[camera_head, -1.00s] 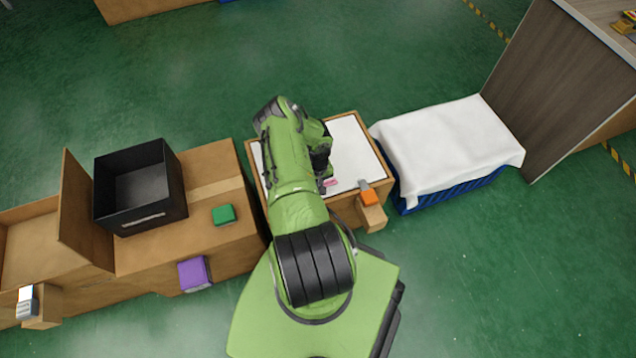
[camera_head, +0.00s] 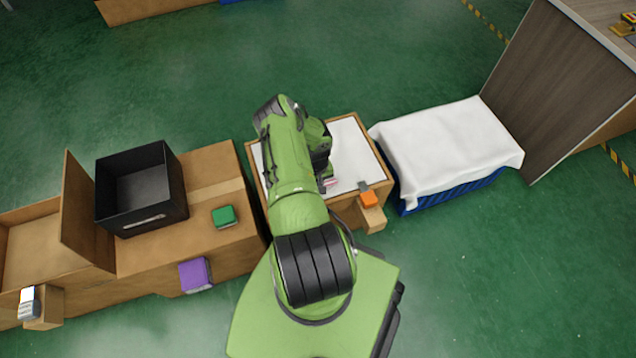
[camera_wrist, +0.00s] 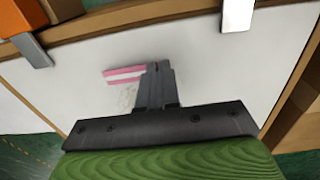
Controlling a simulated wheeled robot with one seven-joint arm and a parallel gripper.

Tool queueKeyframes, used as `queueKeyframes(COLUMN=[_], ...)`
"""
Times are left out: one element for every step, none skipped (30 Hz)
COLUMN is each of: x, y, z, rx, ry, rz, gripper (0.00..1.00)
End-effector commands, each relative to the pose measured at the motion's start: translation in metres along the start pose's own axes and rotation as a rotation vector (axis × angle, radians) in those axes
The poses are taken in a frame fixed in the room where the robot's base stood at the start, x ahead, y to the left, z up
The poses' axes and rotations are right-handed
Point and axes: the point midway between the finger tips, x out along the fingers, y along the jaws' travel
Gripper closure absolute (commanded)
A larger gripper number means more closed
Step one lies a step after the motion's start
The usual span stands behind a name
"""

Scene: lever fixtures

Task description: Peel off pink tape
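The pink tape (camera_wrist: 122,76) lies on the white panel (camera_wrist: 80,95) and shows as two pink bands with a white band between them. Its right end runs in at the fingertips of my gripper (camera_wrist: 157,68), where a small pink spot shows between the tips. The fingers are close together and look shut on that end; the exact grip is partly hidden. In the head view my arm covers most of the gripper, and a bit of the tape (camera_head: 330,183) shows beside it on the white top (camera_head: 355,155).
An orange block with a metal clip (camera_head: 368,198) sits at the front edge of the panel. A white cloth over a blue crate (camera_head: 445,145) stands to the right. A black bin (camera_head: 160,222), green block (camera_head: 223,216) and purple block (camera_head: 195,275) are at left.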

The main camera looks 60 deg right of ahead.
Motion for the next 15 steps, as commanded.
queueKeyframes(x=[0.000, 0.000, 0.000, 0.000, 0.000, -0.001, -0.003, -0.004, -0.006, -0.007, -0.009, -0.011, -0.012, -0.014, -0.015], y=[0.000, 0.000, 0.000, 0.000, 0.000, 0.000, 0.000, 0.000, 0.000, 0.000, 0.000, 0.000, 0.000, 0.000, 0.000], z=[0.000, 0.000, 0.000, 0.000, 0.000, 0.000, 0.000, 0.000, 0.000, 0.000, 0.000, 0.000, 0.000, 0.000, 0.000], rx=[0.000, 0.000, 0.000, 0.000, 0.000, 0.000, 0.000, 0.000, 0.000, 0.000, 0.000, 0.000, 0.000, -0.001, -0.001], ry=[0.000, 0.000, 0.000, 0.000, 0.000, 0.000, 0.000, 0.000, 0.000, 0.000, 0.000, 0.000, 0.000, 0.000, 0.000], rz=[0.000, 0.000, 0.000, 0.000, 0.000, 0.000, 0.000, 0.000, 0.000, 0.000, 0.000, 0.000, 0.000, 0.000, 0.000], gripper=[1.00, 1.00, 1.00, 1.00, 1.00, 1.00, 1.00, 1.00, 1.00, 1.00, 1.00, 1.00, 1.00, 1.00, 1.00])
